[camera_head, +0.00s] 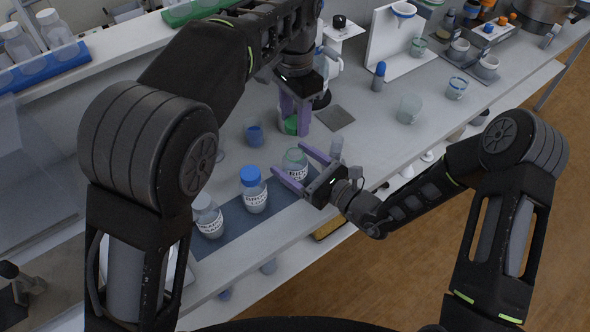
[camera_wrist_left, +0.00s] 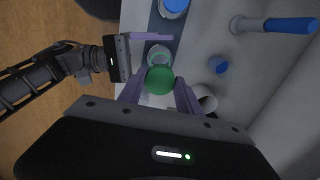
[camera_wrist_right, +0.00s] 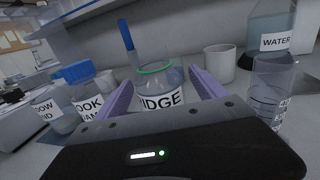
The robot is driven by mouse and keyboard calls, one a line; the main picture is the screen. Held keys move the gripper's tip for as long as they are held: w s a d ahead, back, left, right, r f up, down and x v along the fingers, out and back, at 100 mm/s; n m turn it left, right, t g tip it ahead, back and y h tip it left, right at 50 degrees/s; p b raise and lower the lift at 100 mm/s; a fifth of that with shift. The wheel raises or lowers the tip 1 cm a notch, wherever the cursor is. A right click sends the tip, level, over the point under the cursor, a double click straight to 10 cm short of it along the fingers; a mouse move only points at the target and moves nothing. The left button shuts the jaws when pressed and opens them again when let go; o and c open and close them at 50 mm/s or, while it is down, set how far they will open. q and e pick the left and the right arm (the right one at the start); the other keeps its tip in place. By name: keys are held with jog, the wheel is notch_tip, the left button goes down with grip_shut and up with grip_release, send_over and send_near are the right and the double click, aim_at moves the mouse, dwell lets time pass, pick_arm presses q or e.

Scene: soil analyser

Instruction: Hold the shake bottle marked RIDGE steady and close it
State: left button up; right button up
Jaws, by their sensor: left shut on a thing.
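The RIDGE bottle (camera_head: 295,168) is clear, upright and without a cap on the bench. Its label, partly hidden, and green-tinted rim show in the right wrist view (camera_wrist_right: 160,88). My right gripper (camera_head: 304,169) is open, its purple fingers on either side of the bottle with visible gaps. My left gripper (camera_head: 295,118) is shut on a green cap (camera_head: 290,125), held behind the bottle in the head view. In the left wrist view the cap (camera_wrist_left: 160,80) overlaps the lower edge of the bottle's mouth (camera_wrist_left: 158,54); it is off the bottle.
A blue-capped bottle (camera_head: 254,192) and another bottle (camera_head: 208,217) stand left of RIDGE along a dark blue mat (camera_head: 234,229). A cup with blue contents (camera_head: 254,131) stands behind. A small clear vessel (camera_head: 336,148) is close to my right gripper. A dark square plate (camera_head: 335,117) lies behind.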

grip_shut()
dwell(0.8)
